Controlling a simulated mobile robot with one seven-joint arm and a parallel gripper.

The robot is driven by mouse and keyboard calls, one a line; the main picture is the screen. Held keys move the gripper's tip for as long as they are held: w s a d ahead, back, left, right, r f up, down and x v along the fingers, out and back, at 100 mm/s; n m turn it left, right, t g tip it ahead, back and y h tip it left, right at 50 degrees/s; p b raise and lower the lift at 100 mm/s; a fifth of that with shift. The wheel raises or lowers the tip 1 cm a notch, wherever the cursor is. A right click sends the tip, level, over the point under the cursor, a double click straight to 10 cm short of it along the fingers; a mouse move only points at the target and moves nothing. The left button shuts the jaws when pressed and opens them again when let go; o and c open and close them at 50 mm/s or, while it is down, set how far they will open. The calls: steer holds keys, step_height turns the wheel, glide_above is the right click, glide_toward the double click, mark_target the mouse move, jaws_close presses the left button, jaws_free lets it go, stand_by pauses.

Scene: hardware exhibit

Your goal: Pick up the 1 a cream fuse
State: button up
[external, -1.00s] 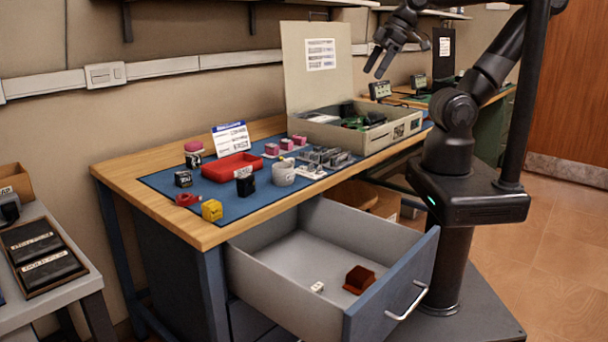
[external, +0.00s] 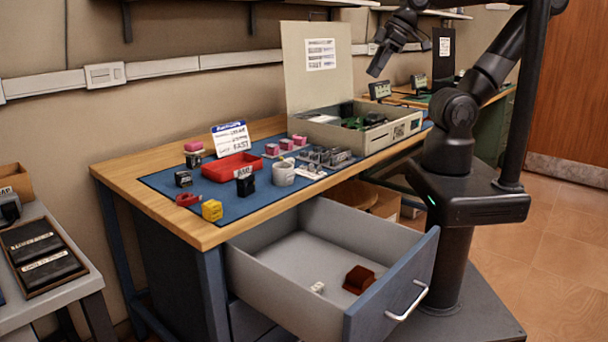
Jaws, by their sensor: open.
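A small cream block (external: 318,287), which looks like the cream fuse, lies on the floor of the open drawer (external: 285,262). Any marking on it is too small to read. My gripper (external: 374,71) is high above the bench, in front of the grey box's raised lid. It is open and empty, pointing downward, and seen nearly edge-on. It is far above and to the right of the cream block, touching nothing.
A brown-red block (external: 358,279) lies right of the cream block in the drawer. The drawer's blue front (external: 395,285) and grey walls surround both. The bench mat (external: 252,206) holds a red tray (external: 231,160), a white cup (external: 282,173) and several small parts.

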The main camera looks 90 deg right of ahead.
steer(key=shift+w, duration=0.1)
steer(key=n+g, duration=0.6)
steer(key=n, duration=0.2)
glide_above(288, 159)
step_height(288, 159, down, 18)
step_height(288, 159, down, 11)
steer(key=shift+r, duration=0.2)
jaws_close()
